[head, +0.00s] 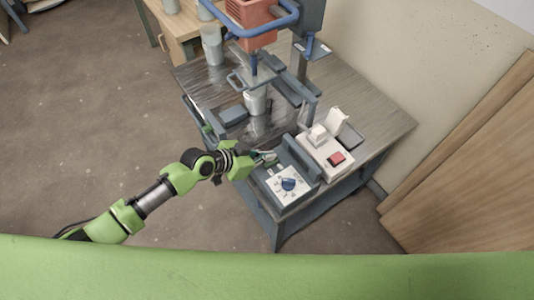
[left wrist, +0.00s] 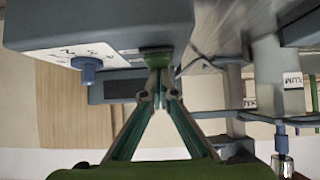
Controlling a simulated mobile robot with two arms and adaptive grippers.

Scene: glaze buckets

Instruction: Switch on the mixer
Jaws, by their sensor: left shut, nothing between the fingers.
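The mixer (head: 253,18) stands at the back of the bench, with an orange-red housing and blue handles, above a grey bucket (head: 256,101). A grey control box with a white dial plate and a blue knob (head: 289,184) sits at the bench's near end. In the left wrist view the knob (left wrist: 88,72) appears upside down. A green button-like part (left wrist: 157,56) on the box shows right at my fingertips; I cannot tell if they touch it. My left gripper (head: 267,157) is shut and empty beside the box; its fingers meet in the wrist view (left wrist: 160,85). My right gripper is not visible.
Another bucket (head: 212,45) stands at the bench's far left corner. Wooden boards (head: 470,160) lean at the right wall. The floor at left is clear.

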